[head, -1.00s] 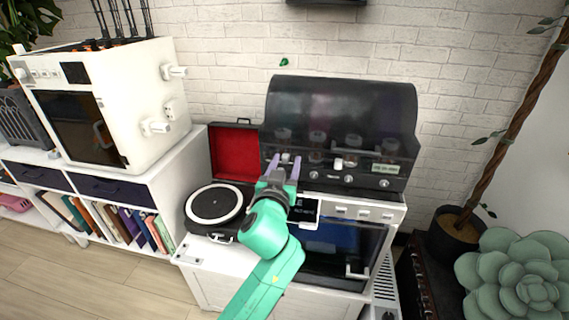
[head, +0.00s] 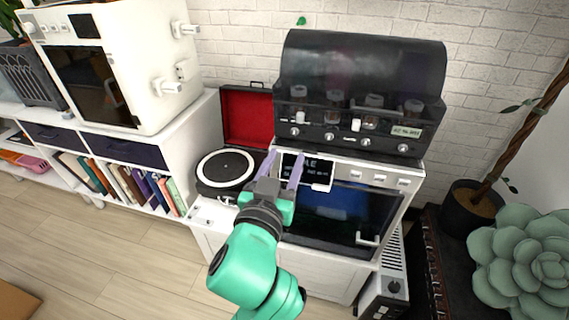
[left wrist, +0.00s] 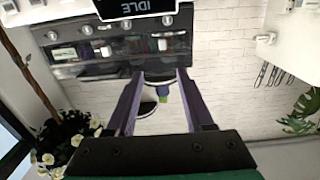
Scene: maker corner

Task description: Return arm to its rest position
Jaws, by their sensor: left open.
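My left arm is green and comes up from the bottom of the head view. Its gripper (head: 281,168) has two purple fingers, spread apart with nothing between them. In the head view it is in front of the white oven unit (head: 345,172) and the small dark display (head: 306,170). In the left wrist view the open fingers (left wrist: 158,75) point toward the brick wall, and a display reading "IDLE" (left wrist: 135,7) shows at the top edge. My right gripper is not in view.
An open record player (head: 226,167) with a red-lined lid stands left of the oven unit. A dark hooded machine (head: 360,75) sits above it. A white boxy machine (head: 140,75) stands on the shelf at left. A potted plant (head: 470,207) and succulent (head: 525,255) are at right.

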